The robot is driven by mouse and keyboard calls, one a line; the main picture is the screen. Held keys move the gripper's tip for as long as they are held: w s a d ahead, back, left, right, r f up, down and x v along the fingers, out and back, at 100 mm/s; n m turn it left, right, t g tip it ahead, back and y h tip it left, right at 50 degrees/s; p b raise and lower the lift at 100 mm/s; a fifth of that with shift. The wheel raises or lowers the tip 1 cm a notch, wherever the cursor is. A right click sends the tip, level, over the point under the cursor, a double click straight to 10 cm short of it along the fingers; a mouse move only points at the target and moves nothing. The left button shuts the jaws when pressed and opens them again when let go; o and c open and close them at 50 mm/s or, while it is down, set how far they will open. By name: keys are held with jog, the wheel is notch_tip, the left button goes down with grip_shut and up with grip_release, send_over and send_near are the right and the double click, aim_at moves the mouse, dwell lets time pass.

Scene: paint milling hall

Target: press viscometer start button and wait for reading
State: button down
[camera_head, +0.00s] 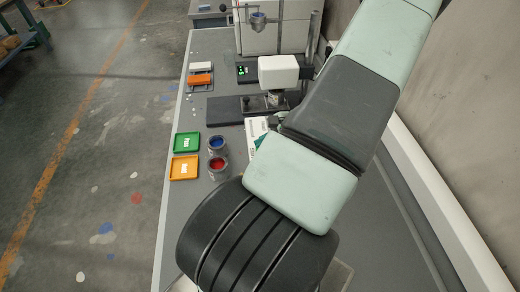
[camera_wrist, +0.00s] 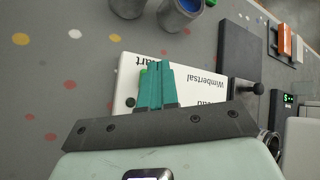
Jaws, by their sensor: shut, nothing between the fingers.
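A white panel (camera_wrist: 203,79) with upside-down lettering, including part of "Start", lies under my gripper in the wrist view. Part of it shows beside my arm in the head view (camera_head: 257,128). The viscometer's white head (camera_head: 278,71) stands farther back on the bench. A small display (camera_head: 243,70) beside it shows green digits, too small to read.
Open cans of blue paint (camera_head: 216,143) and red paint (camera_head: 218,165) stand left of the panel. Green (camera_head: 175,142) and orange (camera_head: 172,167) trays lie along the bench's left edge. A dark slab (camera_wrist: 238,52) lies beside the panel. The wall is close on the right.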

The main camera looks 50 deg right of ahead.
jog(key=shift+f, duration=0.1)
jog(key=shift+f, duration=0.35)
jog(key=shift+f, duration=0.45)
dwell(0.6)
jog(key=shift+r, duration=0.9)
jog(key=shift+r, duration=2.5)
